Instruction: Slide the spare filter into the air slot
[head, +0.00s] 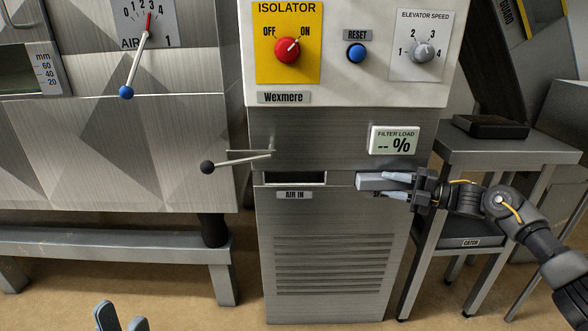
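The air slot (295,178) is a dark, empty-looking opening in the steel cabinet front, above the label AIR IN. The spare filter (368,182) is a grey block to the right of the slot, at the same height, in front of a label mostly hidden behind my gripper. My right gripper (397,186) comes in from the right with its fingers on the block's right part and looks closed on it. I cannot tell whether the block still sits in its holder. My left gripper (121,318) is at the bottom edge, open and empty, far from the cabinet.
A lever with a black ball (207,167) sticks out left above the slot. A filter load display (395,140) reads "-- %". Above are the red isolator knob (287,50) and blue reset button (357,53). A steel table (500,152) with a black tray (490,126) stands right.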

